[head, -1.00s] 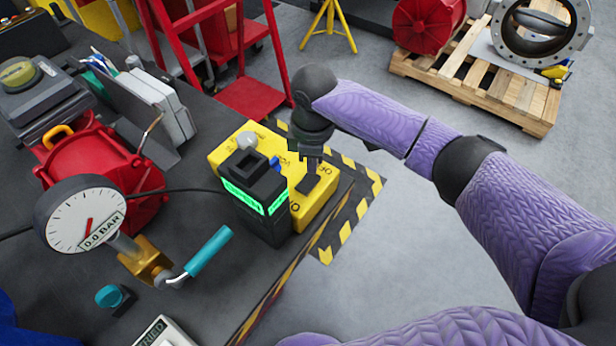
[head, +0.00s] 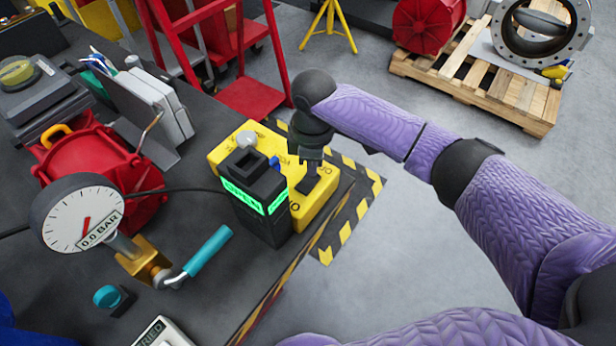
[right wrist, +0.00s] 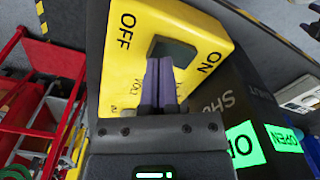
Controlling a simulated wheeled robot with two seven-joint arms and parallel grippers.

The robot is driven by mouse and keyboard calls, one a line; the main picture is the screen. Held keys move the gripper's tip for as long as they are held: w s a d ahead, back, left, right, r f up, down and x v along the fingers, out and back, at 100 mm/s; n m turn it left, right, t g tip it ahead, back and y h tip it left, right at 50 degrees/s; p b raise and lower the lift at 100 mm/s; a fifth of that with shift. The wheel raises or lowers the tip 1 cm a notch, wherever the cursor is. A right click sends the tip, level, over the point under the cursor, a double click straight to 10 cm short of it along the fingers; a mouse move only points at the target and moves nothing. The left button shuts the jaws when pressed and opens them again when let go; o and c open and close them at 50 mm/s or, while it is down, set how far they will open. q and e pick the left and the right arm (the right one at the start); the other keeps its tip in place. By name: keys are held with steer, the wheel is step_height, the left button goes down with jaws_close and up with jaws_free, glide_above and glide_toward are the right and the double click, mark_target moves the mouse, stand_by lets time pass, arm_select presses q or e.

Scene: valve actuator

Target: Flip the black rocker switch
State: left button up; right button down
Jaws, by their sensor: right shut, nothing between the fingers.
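The yellow control box (head: 319,207) sits near the right edge of the dark bench, and it fills the middle of the right wrist view (right wrist: 120,70). The black rocker switch (right wrist: 172,50) is on its face, between the OFF and ON labels. My right gripper (head: 306,183) is shut and empty over the box. In the right wrist view its fingertips (right wrist: 160,62) are at the rocker and hide part of it; I cannot tell whether they touch. Which way the rocker is tipped is unclear. My left gripper is not in view.
A black box with a green OPEN display (head: 258,200) stands against the yellow box's left side. A pressure gauge (head: 75,215), a teal-handled valve (head: 208,250) and a red wheel-like part (head: 95,170) stand to the left. Open floor lies to the right.

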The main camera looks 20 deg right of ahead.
steer(key=shift+f, duration=0.4)
steer(key=shift+f, duration=0.1)
steer(key=shift+f+b, duration=0.2)
steer(key=shift+b, duration=0.1)
step_height(320, 180, up, 7)
steer(key=p, duration=0.8)
steer(key=shift+r, duration=0.15)
